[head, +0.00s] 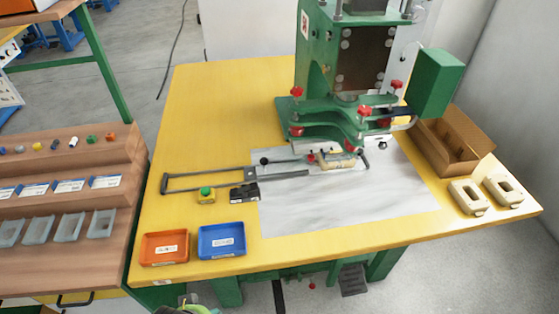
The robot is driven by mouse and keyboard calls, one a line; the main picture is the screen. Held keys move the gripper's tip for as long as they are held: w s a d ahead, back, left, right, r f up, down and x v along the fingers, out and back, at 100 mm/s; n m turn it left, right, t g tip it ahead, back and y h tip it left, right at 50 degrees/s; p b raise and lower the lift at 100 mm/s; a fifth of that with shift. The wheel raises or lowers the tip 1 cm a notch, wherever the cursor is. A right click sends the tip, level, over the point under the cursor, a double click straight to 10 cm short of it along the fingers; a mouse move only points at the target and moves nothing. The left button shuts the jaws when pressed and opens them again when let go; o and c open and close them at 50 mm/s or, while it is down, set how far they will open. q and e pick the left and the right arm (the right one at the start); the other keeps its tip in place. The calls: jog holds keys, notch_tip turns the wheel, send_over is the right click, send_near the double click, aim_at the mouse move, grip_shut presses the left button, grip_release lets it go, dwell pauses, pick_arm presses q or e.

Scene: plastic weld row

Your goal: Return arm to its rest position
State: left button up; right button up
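No gripper of mine can be made out in the head view. A small grey and green shape (182,310) is cut off by the bottom edge, and I cannot tell what it is. No arm of mine reaches over the yellow table (215,100). The green welding machine (325,60) stands at the back of the table, with red knobs on its clamps. A beige part (341,161) lies at the machine's front, under the clamps. Its far side is hidden by them.
A grey sheet (340,210) covers the table's middle. A cardboard box (455,140) and two beige parts (468,197) are at right. A brown shelf (60,240) adjoins left.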

pick_arm(q)
jog(key=s+f+g+b, duration=0.1)
jog(key=s+f+b, duration=0.1)
jog(key=f, duration=0.8)
jog(key=s+f+b, duration=0.2)
jog(key=f, duration=0.9)
jog(key=s+a+f+g+b, duration=0.1)
jog(key=s+a+f+b, duration=0.2)
jog(key=s+f, duration=1.2)
jog(key=shift+f, duration=0.3)
